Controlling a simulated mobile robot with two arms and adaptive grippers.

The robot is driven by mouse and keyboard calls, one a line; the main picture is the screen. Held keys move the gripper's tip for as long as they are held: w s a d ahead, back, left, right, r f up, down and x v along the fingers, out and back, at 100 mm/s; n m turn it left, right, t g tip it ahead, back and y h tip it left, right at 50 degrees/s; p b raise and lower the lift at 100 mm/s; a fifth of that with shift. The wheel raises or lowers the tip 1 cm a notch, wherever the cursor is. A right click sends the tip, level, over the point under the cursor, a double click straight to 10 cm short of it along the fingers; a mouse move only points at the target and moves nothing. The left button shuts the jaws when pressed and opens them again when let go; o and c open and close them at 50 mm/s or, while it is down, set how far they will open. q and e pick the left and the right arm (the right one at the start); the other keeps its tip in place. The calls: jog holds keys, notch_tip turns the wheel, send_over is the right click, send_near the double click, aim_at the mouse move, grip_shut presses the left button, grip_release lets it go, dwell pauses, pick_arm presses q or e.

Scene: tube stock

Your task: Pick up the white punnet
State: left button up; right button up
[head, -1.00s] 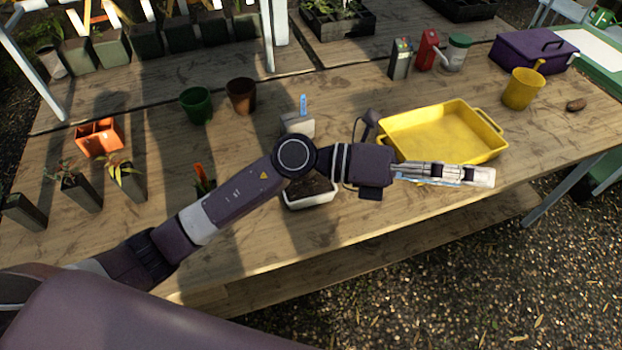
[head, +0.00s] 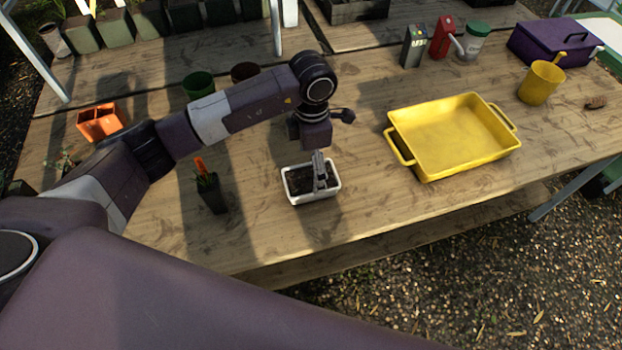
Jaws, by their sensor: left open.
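The white punnet (head: 313,199) is a small rectangular tub with dark soil in it. It sits on the wooden table near the front edge, in the middle of the head view. My left gripper (head: 320,184) points down from above, with its fingers over the right part of the punnet. The gripper is open. Its fingers hide part of the soil and far rim, and I cannot tell whether they touch the punnet. My right gripper is not in view.
A yellow tray (head: 455,140) lies to the right of the punnet. A dark pot with an orange marker (head: 212,192) stands close on its left. Green (head: 198,85) and brown (head: 245,71) pots stand behind my arm. The table front between punnet and edge is clear.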

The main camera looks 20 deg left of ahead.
aim_at(311, 178)
pick_arm(q)
jog(key=shift+a+f+p, duration=0.1)
jog(key=shift+f+p, duration=0.45)
jog(key=shift+f, duration=1.45)
jog(key=c, duration=1.4)
